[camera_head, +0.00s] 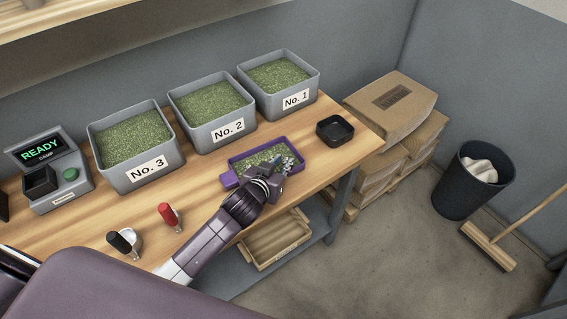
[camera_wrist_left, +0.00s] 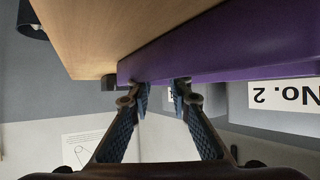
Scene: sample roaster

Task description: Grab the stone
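A purple tray (camera_head: 231,179) holding green beans stands on the wooden bench. My left gripper (camera_head: 289,163) is over its right part, with its fingertips at the beans. In the left wrist view the purple tray (camera_wrist_left: 225,55) shows side-on and upside down, and the fingers (camera_wrist_left: 162,90) are apart at its edge with nothing seen between them. I cannot pick out a stone in either view; the gripper and the tray wall hide part of the beans. My right gripper is not in view.
Grey bins No. 1 (camera_head: 296,102), No. 2 (camera_head: 229,130) and No. 3 (camera_head: 148,170) stand behind the tray. A small black dish (camera_head: 335,131) is to its right, near the bench end. A red-handled tool (camera_head: 169,215) and a black-handled one (camera_head: 122,242) stand at front left.

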